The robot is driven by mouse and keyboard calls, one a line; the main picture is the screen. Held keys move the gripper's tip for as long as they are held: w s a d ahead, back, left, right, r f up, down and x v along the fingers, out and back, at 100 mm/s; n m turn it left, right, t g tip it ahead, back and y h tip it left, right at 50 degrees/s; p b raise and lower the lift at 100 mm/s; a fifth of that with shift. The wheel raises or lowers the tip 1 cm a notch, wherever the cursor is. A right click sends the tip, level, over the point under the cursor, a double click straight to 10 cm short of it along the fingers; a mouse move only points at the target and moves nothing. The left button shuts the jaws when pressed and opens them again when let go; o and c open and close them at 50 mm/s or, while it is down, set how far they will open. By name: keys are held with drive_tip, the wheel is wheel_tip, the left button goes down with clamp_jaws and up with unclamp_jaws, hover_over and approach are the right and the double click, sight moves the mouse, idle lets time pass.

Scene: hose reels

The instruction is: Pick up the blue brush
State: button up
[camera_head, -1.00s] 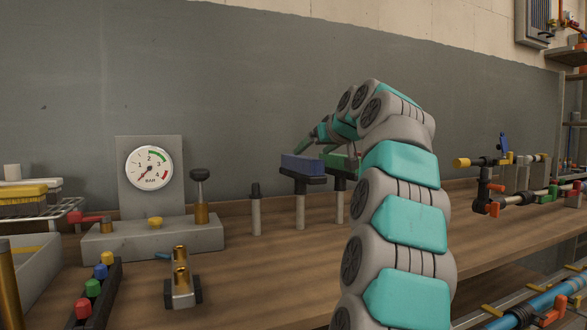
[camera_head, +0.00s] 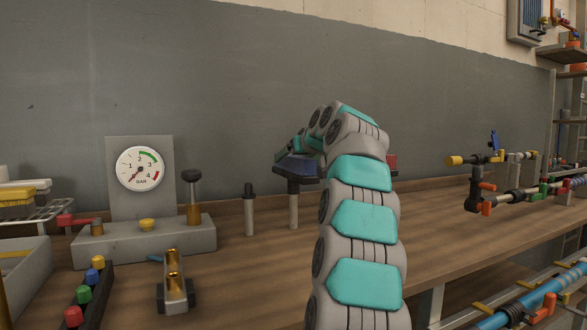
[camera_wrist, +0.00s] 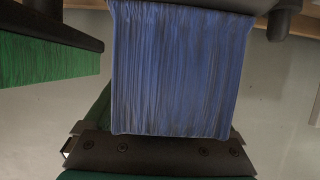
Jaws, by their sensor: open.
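The blue brush (camera_head: 293,167) rests on a black T-shaped head on a pale post, standing on the bench near the wall. In the wrist view its blue bristles (camera_wrist: 180,70) fill the middle, with a dark part at the top edge. My gripper (camera_head: 283,153) is close behind and beside the brush, partly hidden by the brush and my arm. In the wrist view a dark, screwed plate of my gripper (camera_wrist: 158,150) lies across the bottom, very near the bristle ends; I cannot tell if it touches them. The gripper is open.
A green brush (camera_wrist: 45,60) is close on the left in the wrist view. A bare black-topped post (camera_head: 249,210) stands left of the blue brush. A pressure gauge (camera_head: 140,169) stands further left.

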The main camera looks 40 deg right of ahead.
drive_tip(key=shift+c, duration=0.2)
clamp_jaws()
idle(0.4)
